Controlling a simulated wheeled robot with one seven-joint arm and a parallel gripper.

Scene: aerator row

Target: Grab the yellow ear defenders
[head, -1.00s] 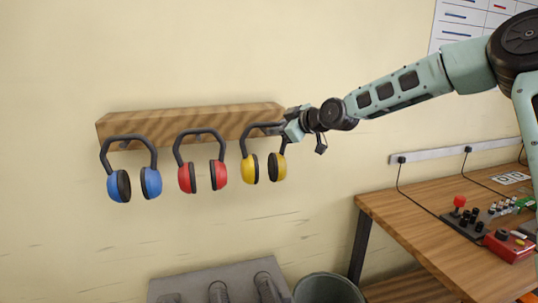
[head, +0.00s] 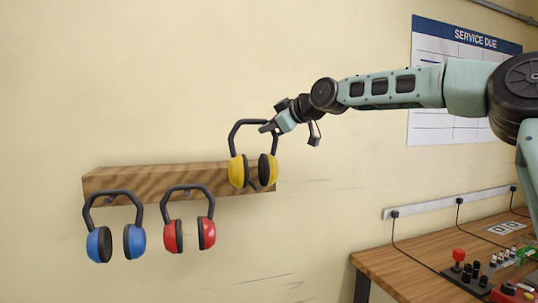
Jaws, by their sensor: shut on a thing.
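The yellow ear defenders (head: 238,171) have yellow cups with dark pads and a dark headband. They hang upright from my gripper (head: 270,128), which is shut on the upper right of the headband. The cups are in front of the right end of the wooden rack (head: 150,183), and the headband is above the rack's top edge. The peg they hung on is not visible behind them.
Blue ear defenders (head: 134,241) and red ear defenders (head: 207,233) hang from the rack to the left. A wooden bench (head: 400,265) with switches and a red knob (head: 459,254) stands at the lower right. A service chart (head: 435,100) is on the wall behind my arm.

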